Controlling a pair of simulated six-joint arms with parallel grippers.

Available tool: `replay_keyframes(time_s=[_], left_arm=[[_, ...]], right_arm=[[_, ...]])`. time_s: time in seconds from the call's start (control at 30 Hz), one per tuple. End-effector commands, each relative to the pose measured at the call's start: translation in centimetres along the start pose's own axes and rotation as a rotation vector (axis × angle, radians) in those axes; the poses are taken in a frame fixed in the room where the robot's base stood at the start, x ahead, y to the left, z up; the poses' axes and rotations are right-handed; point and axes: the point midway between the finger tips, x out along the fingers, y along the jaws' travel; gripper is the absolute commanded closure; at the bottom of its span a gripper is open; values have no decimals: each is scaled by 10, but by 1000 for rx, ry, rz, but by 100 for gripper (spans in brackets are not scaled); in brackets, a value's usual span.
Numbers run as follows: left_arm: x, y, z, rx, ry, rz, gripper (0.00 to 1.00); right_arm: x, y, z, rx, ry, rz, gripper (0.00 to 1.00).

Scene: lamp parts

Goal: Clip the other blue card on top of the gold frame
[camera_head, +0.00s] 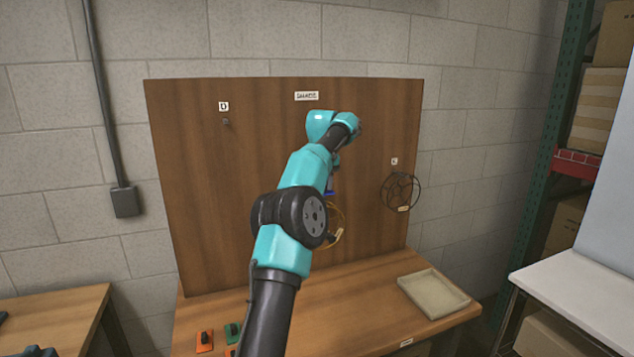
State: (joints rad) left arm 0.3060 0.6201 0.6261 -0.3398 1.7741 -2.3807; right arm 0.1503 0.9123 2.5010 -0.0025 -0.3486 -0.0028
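The gold frame (338,232) is a thin wire ring against the upright wooden board, with a small pale label on its lower part. One of my arms, apparently the left, reaches up from the bottom and hides the frame's left side. A small blue piece (330,193) shows at the frame's top, beside the arm; it looks like a blue card, but I cannot tell whether it is clipped or held. The end of this arm is just above it, and its fingers are hidden or too small to make out. My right gripper is not in view.
A black wire frame (400,191) hangs on the board's right under a small label. A bare peg (226,122) is at upper left. An empty beige tray (462,303) lies on the bench's right. Orange (205,342) and green (232,332) pieces with black clips lie at front left.

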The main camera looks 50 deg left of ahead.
Motion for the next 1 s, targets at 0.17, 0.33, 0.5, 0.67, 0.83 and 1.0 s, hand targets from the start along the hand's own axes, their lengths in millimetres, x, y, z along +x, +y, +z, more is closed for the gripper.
replay_keyframes(time_s=[0.17, 0.33, 0.5, 0.67, 0.83, 1.0], left_arm=[[0, 0, 0, 0, 0, 0, 92], [1, 0, 0, 0, 0, 0, 92], [4, 0, 1, 0, -1, 0, 92], [7, 1, 1, 0, 0, 0, 92], [10, 1, 1, 0, 0, 0, 92], [14, 1, 1, 0, 0, 0, 92]], right_arm=[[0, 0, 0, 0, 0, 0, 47], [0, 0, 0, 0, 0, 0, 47], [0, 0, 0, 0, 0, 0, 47], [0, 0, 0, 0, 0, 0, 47], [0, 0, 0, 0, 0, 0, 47], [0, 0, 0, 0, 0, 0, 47]])
